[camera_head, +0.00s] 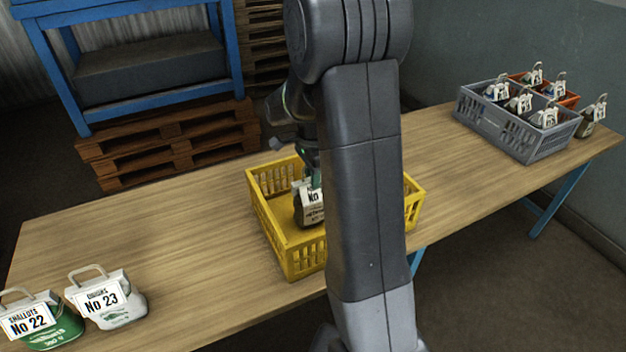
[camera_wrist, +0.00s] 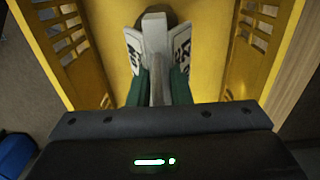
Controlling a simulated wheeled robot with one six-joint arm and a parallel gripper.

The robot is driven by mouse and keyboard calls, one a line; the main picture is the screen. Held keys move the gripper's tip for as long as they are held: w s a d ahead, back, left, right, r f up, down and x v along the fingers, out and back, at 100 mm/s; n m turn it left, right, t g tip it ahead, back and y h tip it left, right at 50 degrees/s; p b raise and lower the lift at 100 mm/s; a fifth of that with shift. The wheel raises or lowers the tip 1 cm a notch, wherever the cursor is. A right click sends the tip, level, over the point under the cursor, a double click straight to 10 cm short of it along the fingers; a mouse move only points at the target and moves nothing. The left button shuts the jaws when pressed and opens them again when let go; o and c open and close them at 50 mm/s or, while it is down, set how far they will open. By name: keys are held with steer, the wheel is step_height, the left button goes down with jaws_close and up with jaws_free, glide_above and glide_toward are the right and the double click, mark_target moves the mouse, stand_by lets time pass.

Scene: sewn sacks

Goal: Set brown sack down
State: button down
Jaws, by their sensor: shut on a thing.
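The brown sack (camera_head: 309,211) has a white label and is inside the yellow crate (camera_head: 299,254), in the middle of the table. In the wrist view its pale top (camera_wrist: 155,40) and the white label flaps show between the fingers, with the yellow crate (camera_wrist: 215,60) around it. My gripper (camera_head: 312,174) is shut on the sack's top from above. My arm hides part of the sack and the crate's right side in the head view. I cannot tell whether the sack touches the crate floor.
A green sack No 22 (camera_head: 45,326) and a white sack No 23 (camera_head: 108,301) stand at the table's near left. A grey crate (camera_head: 545,148) with several sacks and an orange crate (camera_head: 571,101) stand at the right. One sack (camera_head: 590,118) stands beside them. The wooden table (camera_head: 150,225) is clear left of the yellow crate.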

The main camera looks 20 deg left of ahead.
steer(key=shift+f, duration=0.65)
steer(key=c, duration=1.3)
jaws_free()
step_height(320, 180, up, 12)
steer(key=shift+r, duration=0.1)
